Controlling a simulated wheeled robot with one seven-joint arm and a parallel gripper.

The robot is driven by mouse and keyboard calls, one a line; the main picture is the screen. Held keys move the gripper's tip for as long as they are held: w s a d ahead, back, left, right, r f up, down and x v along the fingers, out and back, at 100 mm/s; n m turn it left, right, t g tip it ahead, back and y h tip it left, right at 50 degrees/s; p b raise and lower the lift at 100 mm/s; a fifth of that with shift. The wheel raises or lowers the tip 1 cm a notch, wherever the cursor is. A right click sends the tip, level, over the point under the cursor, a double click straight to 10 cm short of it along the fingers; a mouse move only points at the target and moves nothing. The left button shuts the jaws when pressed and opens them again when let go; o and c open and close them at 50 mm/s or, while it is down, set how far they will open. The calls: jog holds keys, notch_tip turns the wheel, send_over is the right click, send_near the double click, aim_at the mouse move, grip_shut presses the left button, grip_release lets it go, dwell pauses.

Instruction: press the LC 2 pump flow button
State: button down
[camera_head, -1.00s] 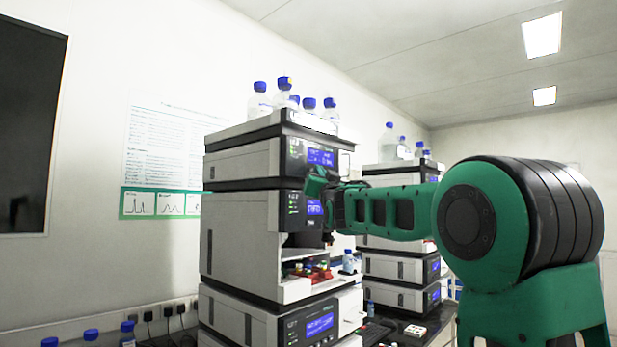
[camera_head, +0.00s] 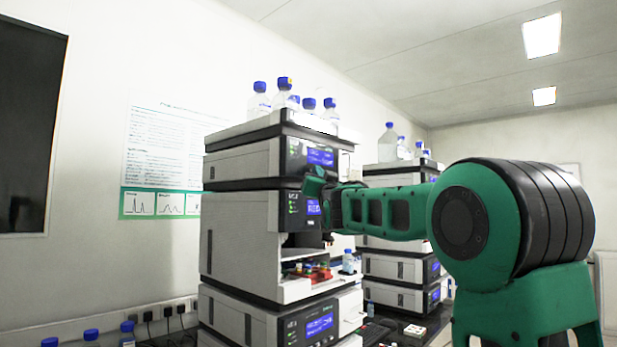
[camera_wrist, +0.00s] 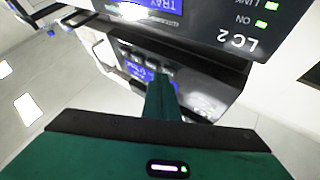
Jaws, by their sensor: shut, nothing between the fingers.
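The near instrument column stands left of centre in the head view. Its top module (camera_head: 245,165) has a dark front panel with a blue display (camera_head: 320,157). The module under it has its own blue display (camera_head: 313,207). In the wrist view, the image is inverted: a panel marked LC 2 (camera_wrist: 238,42) with a TRAY display fills the top. Beyond it is another dark panel with a blue display (camera_wrist: 136,72) and small controls beside it. My gripper (camera_wrist: 161,80) is shut and empty, its tip overlapping that panel; contact cannot be told. My gripper (camera_head: 316,184) hides part of the front in the head view.
Blue-capped bottles (camera_head: 284,98) stand on the column. A second column (camera_head: 390,265) with bottles on top stands behind, to the right. An open bay (camera_head: 308,270) with coloured vials lies under my gripper. Several blue caps show at the lower left.

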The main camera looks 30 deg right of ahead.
dwell(0.6)
jog(key=shift+s+d, duration=0.3)
jog(key=shift+s, duration=0.35)
jog(key=shift+s, duration=0.15)
jog(key=s, duration=0.1)
jog(key=s+d, duration=0.1)
jog(key=s, duration=0.2)
jog(key=shift+s+d, duration=0.2)
jog(key=shift+d, duration=0.1)
dwell(0.6)
